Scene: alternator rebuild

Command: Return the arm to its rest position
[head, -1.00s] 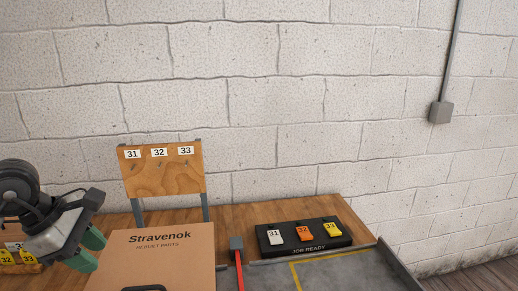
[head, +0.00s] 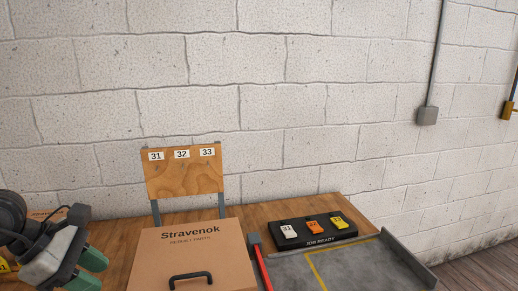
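My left gripper (head: 86,272) is at the lower left of the head view, with two green fingertips apart and nothing seen between them. It is left of the Stravenok cardboard box (head: 196,255) and apart from it. The lower finger is partly cut off by the picture's bottom edge. My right gripper is not in view.
A wooden board (head: 184,180) with labels 31, 32 and 33 stands behind the box. A black JOB READY tray (head: 320,239) holds white, orange and yellow tags. A red bar (head: 262,265) lies beside the box. The grey surface (head: 350,272) at right is clear.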

